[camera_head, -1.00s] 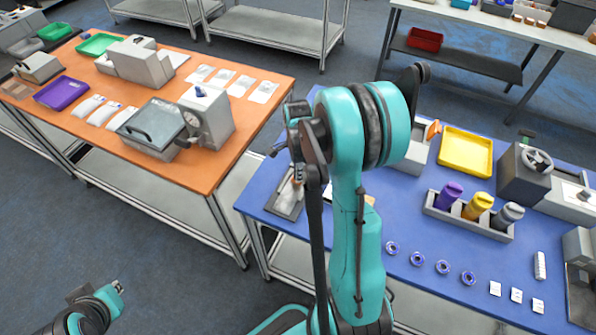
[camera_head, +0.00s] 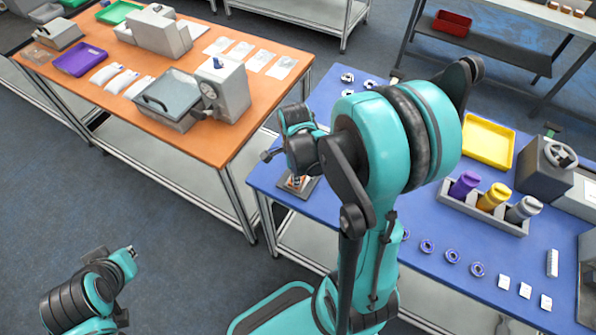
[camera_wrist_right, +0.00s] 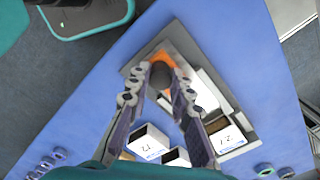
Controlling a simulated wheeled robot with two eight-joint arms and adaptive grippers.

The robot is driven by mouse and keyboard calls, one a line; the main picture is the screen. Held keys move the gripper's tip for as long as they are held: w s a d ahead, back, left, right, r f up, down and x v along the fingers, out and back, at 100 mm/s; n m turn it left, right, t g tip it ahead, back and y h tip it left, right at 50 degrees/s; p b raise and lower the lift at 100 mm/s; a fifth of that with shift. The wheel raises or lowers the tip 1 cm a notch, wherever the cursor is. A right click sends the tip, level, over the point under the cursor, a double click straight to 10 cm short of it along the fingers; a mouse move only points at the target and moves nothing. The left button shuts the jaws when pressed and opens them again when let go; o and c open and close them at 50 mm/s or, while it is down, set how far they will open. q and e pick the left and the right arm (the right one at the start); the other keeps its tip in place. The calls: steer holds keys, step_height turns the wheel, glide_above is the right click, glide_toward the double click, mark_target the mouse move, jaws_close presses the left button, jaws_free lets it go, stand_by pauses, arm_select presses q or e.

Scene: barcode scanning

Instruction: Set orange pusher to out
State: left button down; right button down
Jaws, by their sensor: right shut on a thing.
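The orange pusher (camera_wrist_right: 167,50) shows in the right wrist view at the far end of a grey tray (camera_wrist_right: 136,70). A dark round knob (camera_wrist_right: 160,74) stands in front of the orange part. My right gripper (camera_wrist_right: 162,84) has its fingertips on either side of this knob and is shut on it. In the head view my right gripper (camera_head: 297,176) reaches down to the grey tray (camera_head: 309,187) at the blue table's left end, and the pusher is mostly hidden there. My left gripper (camera_head: 130,253) is at the lower left, away from the tables; its fingers are too small to judge.
White labelled boxes (camera_wrist_right: 148,143) lie close to the gripper in the wrist view. The blue table (camera_head: 440,228) also bears a yellow tray (camera_head: 488,142) and a bottle rack (camera_head: 483,219). An orange table (camera_head: 205,147) stands at left. My right arm hides the blue table's middle.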

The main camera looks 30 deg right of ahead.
steer(key=c, duration=1.3)
jaws_free()
steer(key=shift+s+a, duration=0.1)
steer(key=shift+a, duration=0.1)
steer(key=shift+c, duration=0.2)
steer(key=shift+r, duration=0.5)
step_height(320, 180, up, 11)
